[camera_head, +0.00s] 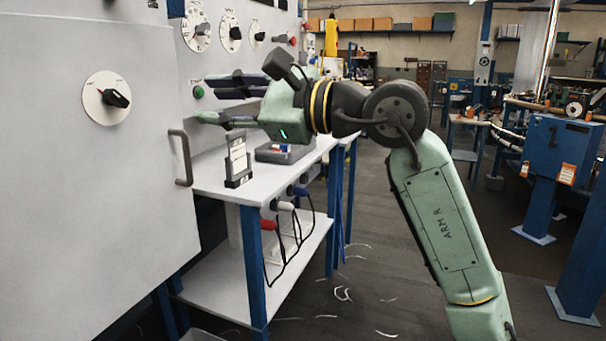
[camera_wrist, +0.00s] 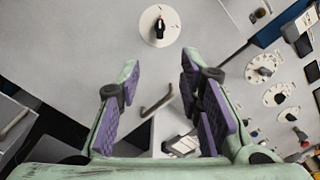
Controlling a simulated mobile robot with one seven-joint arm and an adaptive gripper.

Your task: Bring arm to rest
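My gripper (camera_head: 212,99) is at the end of my green arm, raised in front of the grey machine cabinet (camera_head: 120,200) in the head view. Its two fingers, with purple pads, are spread apart and empty. In the wrist view my gripper (camera_wrist: 160,70) is open toward the cabinet face, with a round dial (camera_wrist: 159,26) beyond the fingertips. The dial (camera_head: 106,97) has a black knob.
A bar handle (camera_head: 182,158) sticks out from the cabinet. A blue box on a post (camera_head: 560,150) stands at right.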

